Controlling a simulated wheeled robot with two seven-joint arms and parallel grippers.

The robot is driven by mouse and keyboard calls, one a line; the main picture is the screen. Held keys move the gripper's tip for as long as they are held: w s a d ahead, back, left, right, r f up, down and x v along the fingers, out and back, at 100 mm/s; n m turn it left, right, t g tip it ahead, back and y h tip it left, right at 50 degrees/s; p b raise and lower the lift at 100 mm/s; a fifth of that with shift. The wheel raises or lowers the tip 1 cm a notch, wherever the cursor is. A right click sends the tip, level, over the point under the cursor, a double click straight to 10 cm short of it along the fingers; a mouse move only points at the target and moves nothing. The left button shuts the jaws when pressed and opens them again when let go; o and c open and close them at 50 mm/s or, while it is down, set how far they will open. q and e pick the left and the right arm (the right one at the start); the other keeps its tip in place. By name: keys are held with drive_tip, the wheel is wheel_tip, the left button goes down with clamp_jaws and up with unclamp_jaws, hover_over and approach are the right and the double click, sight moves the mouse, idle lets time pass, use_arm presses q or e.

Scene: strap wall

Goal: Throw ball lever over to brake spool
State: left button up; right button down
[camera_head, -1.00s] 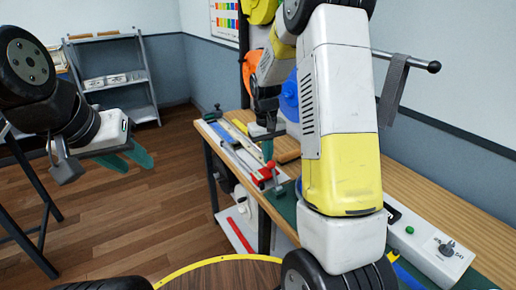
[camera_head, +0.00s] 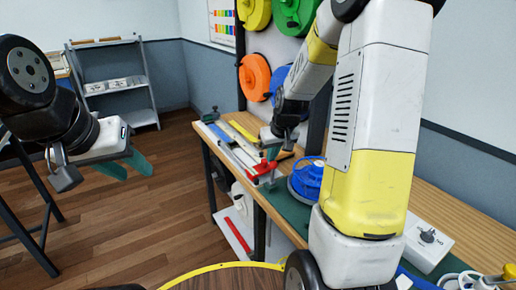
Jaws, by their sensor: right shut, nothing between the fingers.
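No ball-ended lever shows now; the upper right is largely behind my right arm. Several coloured spools hang on the wall panel: yellow (camera_head: 254,13), green (camera_head: 296,14), orange (camera_head: 254,77) and a partly hidden blue one (camera_head: 281,83). Which is the brake spool I cannot tell. A blue reel-like thing (camera_head: 306,180) is on the bench, partly behind my arm. My right gripper (camera_head: 271,154) is shut and empty, fingers down above the red piece (camera_head: 262,169) on the bench.
The wooden bench (camera_head: 465,198) runs along the right wall. A white box with a dark knob (camera_head: 428,237) sits at its right. Grey rails (camera_head: 225,146) lie at its far left end. A grey shelf (camera_head: 113,88) stands behind. The floor between is clear.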

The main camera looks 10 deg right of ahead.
drive_tip(key=s+d+f, duration=0.1)
drive_tip(key=s+d, duration=0.1)
drive_tip(key=s, duration=0.3)
drive_tip(key=shift+s+f, duration=0.25)
drive_tip(key=shift+d+f, duration=0.1)
idle(0.5)
drive_tip(key=w+r, duration=0.4)
drive_tip(key=s+d+r, duration=0.1)
drive_tip(key=s+r, duration=0.3)
drive_tip(key=s, duration=0.4)
drive_tip(key=shift+d+r, duration=0.35)
drive_tip(key=shift+d, duration=0.05)
